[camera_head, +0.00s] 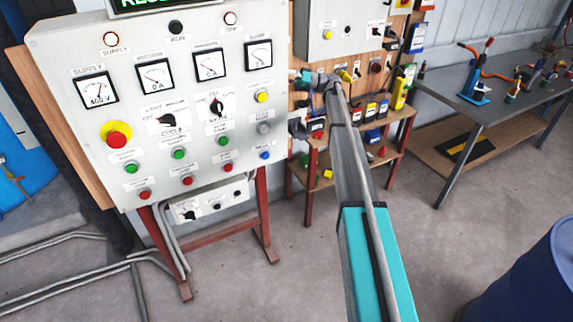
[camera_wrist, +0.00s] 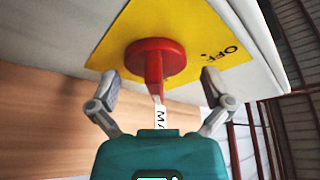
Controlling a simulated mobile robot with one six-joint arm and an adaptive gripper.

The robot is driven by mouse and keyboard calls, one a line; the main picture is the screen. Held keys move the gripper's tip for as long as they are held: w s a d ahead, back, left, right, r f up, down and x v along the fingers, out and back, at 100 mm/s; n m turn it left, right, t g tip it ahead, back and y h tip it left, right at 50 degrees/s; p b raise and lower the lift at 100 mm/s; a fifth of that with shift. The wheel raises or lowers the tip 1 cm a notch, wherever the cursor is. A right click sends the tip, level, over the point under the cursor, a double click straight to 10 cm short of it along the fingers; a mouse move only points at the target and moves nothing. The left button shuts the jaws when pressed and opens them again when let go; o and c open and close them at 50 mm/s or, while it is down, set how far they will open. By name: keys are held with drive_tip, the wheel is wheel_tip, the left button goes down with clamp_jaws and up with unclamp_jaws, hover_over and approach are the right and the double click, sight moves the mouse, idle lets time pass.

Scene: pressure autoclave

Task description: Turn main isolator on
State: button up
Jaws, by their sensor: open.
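The main isolator is a red rotary handle (camera_wrist: 154,60) on a yellow plate (camera_wrist: 200,30), close up in the wrist view. The plate is on a pale grey panel face, and "OFF" is printed to the right of the handle. A white label starting "MA" is partly hidden behind my gripper body. My gripper (camera_wrist: 160,82) is open, with one finger on each side of the handle and gaps visible on both sides. In the head view my gripper (camera_head: 306,80) is beside the right edge of the big control panel; the handle there cannot be made out.
The control panel (camera_head: 130,100) has dials, knobs, lamps and a red mushroom button (camera_head: 116,136). A second grey box (camera_head: 345,28) hangs behind my arm. A shelf stand (camera_head: 345,150), a workbench (camera_head: 500,90) and a blue drum (camera_head: 530,270) are to the right. Conduits (camera_head: 100,245) cross the floor at left.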

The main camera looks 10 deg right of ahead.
drive_tip(key=s+b+v, duration=0.1)
drive_tip(key=b+v, duration=0.3)
drive_tip(key=v, duration=1)
drive_tip(key=s+a+f+m+h+b, duration=0.2)
drive_tip(key=s+a+f+m+h, duration=0.3)
drive_tip(key=s+a+f+h, duration=0.5)
drive_tip(key=shift+s+a+f+m+b, duration=0.35)
drive_tip(key=shift+s+a+f, duration=2.8)
drive_tip(key=shift+s+f, duration=1.55)
drive_tip(key=shift+s+r, duration=0.4)
drive_tip(key=s+d+f+m+h, duration=0.1)
drive_tip(key=s+f+h, duration=0.1)
drive_tip(key=s, duration=0.6)
drive_tip(key=s+d+f+m+h, duration=0.1)
drive_tip(key=s+f+h, duration=0.2)
drive_tip(key=s+h, duration=0.2)
drive_tip(key=s+d+f+m+h, duration=0.1)
drive_tip(key=s+f+h, duration=0.2)
drive_tip(key=s, duration=0.8)
drive_tip(key=shift+s+t+h, duration=0.25)
drive_tip(key=shift+t+h, duration=0.15)
drive_tip(key=shift+h, duration=0.2)
